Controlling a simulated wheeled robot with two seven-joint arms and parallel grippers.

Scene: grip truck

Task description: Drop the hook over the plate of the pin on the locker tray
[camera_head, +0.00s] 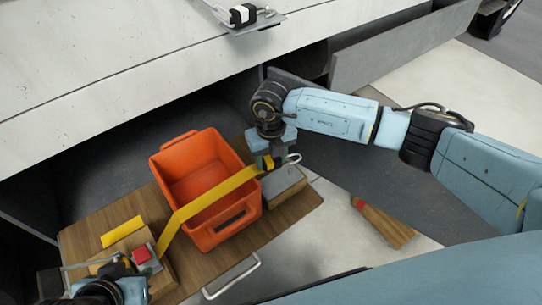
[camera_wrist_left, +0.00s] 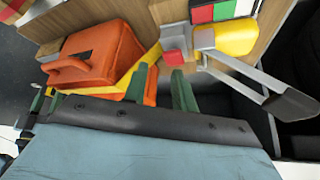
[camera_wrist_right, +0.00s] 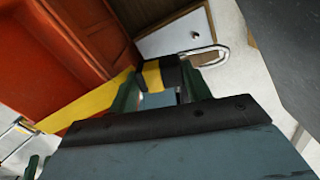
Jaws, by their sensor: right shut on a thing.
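My right gripper (camera_head: 266,160) is shut on the black and yellow end fitting of the yellow strap (camera_wrist_right: 85,110). The silver wire hook (camera_wrist_right: 205,57) sticks out beyond the fingers, and also shows in the head view (camera_head: 293,158). The hook is above the grey-topped block (camera_head: 283,182) on the wooden locker tray (camera_head: 190,268), right of the orange crate (camera_head: 172,160). A small dark dot, perhaps the pin, shows on its pale top plate (camera_wrist_right: 175,38) in the right wrist view. I cannot tell whether the hook touches it. My left gripper (camera_wrist_left: 166,85) is open and empty near the red-topped block (camera_wrist_left: 174,45).
The yellow strap crosses the crate to the tray's left side. A metal handle (camera_head: 232,276) is on the tray's front edge. A wooden brush-like piece (camera_head: 385,222) lies to the right. The truck's white side (camera_head: 120,60) overhangs behind.

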